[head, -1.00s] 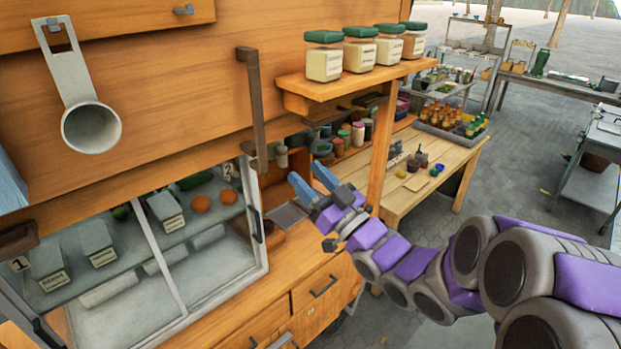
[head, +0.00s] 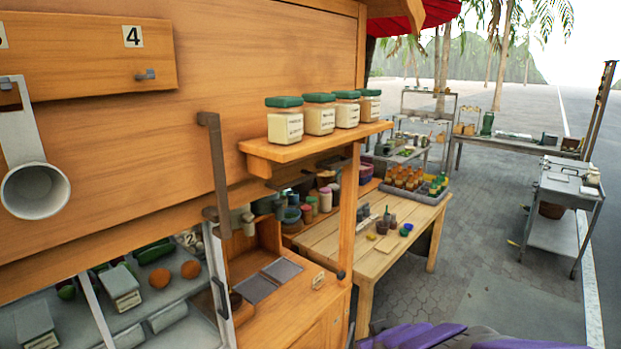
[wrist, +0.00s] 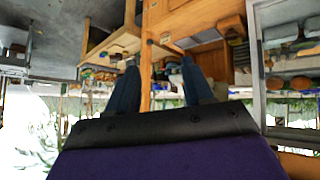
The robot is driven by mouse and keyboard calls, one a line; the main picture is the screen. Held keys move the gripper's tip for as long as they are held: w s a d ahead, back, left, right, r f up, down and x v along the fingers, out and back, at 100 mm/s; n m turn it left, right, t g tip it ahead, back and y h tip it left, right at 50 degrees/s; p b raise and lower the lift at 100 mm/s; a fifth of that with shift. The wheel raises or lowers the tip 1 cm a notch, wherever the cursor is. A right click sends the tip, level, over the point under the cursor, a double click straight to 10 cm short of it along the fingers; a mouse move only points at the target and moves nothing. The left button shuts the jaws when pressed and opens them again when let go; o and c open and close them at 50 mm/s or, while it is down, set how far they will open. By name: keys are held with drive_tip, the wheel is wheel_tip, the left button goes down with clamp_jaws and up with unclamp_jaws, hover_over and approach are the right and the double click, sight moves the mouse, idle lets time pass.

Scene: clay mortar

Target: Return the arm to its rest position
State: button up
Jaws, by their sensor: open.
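My arm shows only as purple and grey links (head: 440,337) at the bottom edge of the head view, low and right of centre. My gripper is out of the head view. In the wrist view, which looks upside down, my gripper (wrist: 158,77) has two blue fingers spread apart with nothing between them. Behind the fingers are a wooden post and the stall, too small to judge distance. No finger clearly touches anything.
The wooden stall (head: 130,120) fills the left, with a shelf of jars (head: 315,145) jutting out. A wooden table (head: 385,240) holds bottles. A metal cart (head: 560,200) stands at right. Paving between the table and the cart is open.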

drive_tip(key=s+f+m+g+b, duration=0.1)
drive_tip(key=s+g, duration=0.4)
drive_tip(key=s, duration=1)
drive_tip(key=s+d+f+m+g+b, duration=0.1)
drive_tip(key=s+f+g, duration=0.3)
drive_tip(key=s, duration=1.1)
drive_tip(key=shift+d+f+m+g+h+b, duration=0.15)
drive_tip(key=shift+f+m+g+h+b, duration=0.15)
drive_tip(key=shift+m+g+b, duration=0.35)
drive_tip(key=shift+g, duration=0.25)
